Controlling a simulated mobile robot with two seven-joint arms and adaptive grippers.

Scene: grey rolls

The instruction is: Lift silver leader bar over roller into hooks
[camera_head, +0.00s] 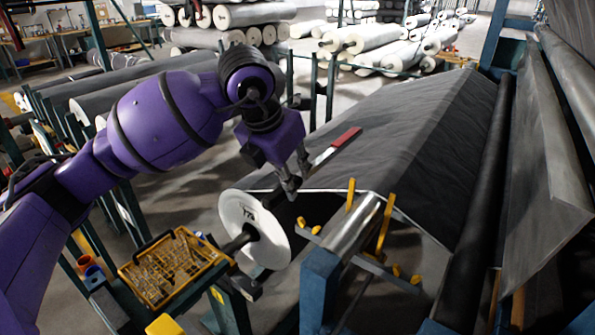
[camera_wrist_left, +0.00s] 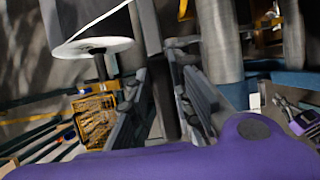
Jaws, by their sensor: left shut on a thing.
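My left gripper (camera_head: 290,187) points down just above and right of the white disc-ended roll. It is shut on a narrow grey bar (camera_wrist_left: 149,28), which runs between its fingers (camera_wrist_left: 163,98) in the left wrist view. In the head view a silver bar with a red end (camera_head: 335,148) lines up with the fingertips; I take it as the held leader bar. The silver roller (camera_head: 354,222) lies right of the gripper, with upright yellow hooks (camera_head: 385,224) beside it. A purple part with grey fingers, likely my right gripper (camera_wrist_left: 284,104), shows small in the left wrist view.
The white disc (camera_head: 254,229) on its dark shaft is close below the gripper. A yellow crate (camera_head: 172,268) of small parts stands at lower left. Dark fabric (camera_head: 420,130) slopes behind the roller. Blue frame posts (camera_head: 319,290) stand in front.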

